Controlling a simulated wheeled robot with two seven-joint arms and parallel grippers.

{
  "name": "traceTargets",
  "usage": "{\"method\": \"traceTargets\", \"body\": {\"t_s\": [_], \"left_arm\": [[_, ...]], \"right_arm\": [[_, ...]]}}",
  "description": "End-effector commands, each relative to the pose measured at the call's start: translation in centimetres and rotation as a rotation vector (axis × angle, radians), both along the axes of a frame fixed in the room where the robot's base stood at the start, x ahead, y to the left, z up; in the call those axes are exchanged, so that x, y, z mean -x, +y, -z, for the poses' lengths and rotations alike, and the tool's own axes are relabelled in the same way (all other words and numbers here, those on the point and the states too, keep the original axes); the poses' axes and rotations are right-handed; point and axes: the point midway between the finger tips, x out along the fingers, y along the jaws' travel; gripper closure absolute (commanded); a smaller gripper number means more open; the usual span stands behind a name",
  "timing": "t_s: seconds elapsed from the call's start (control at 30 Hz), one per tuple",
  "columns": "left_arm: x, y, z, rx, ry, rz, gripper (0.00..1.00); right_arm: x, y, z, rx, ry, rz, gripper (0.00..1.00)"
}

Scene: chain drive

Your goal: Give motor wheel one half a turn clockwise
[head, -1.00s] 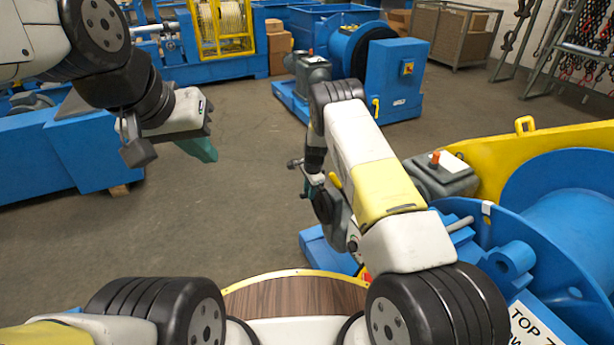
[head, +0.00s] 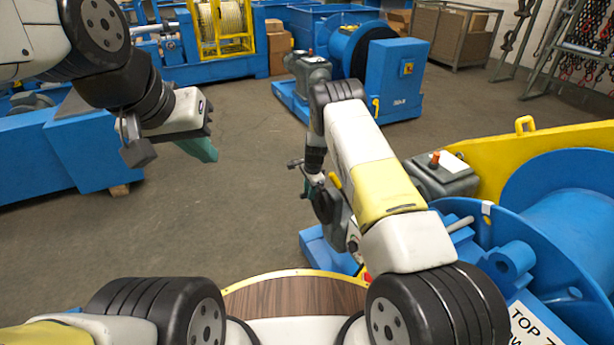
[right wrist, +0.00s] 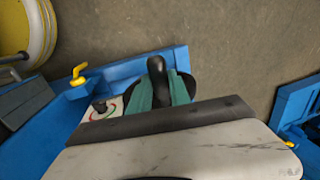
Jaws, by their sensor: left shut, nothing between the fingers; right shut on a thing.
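The motor wheel, a dark disc (right wrist: 188,84), shows partly behind my right gripper in the right wrist view. Its black upright handle (right wrist: 156,66) stands between the teal fingers of my right gripper (right wrist: 161,92), which is shut on it. In the head view a dark round part that looks like the wheel (head: 323,206) sits beside the grey motor body, partly hidden by my right arm. Only a bit of my right gripper (head: 307,188) shows there. My left gripper (head: 203,150) is shut and empty, in the air over the floor at left, far from the wheel.
A small dark knob (right wrist: 100,106) with a red and green arc sits left of the wheel, near a yellow hook (right wrist: 79,74). A large blue winch drum (head: 570,225) with a yellow frame stands at right. Blue machines line the back and left. The middle floor is clear.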

Motion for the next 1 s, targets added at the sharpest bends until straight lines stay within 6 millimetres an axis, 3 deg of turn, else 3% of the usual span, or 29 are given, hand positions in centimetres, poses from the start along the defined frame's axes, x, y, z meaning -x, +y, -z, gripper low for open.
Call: {"method": "traceTargets", "body": {"t_s": [0.33, 1.0], "left_arm": [[0.0, 0.0, 0.0, 0.0, 0.0, 0.0, 1.0], [0.0, 0.0, 0.0, 0.0, 0.0, 0.0, 1.0]], "right_arm": [[0.8, -0.5, -0.1, -0.03, -0.068, 0.005, 1.0], [5.0, -2.2, 1.8, -0.046, -0.109, 0.002, 1.0]]}}
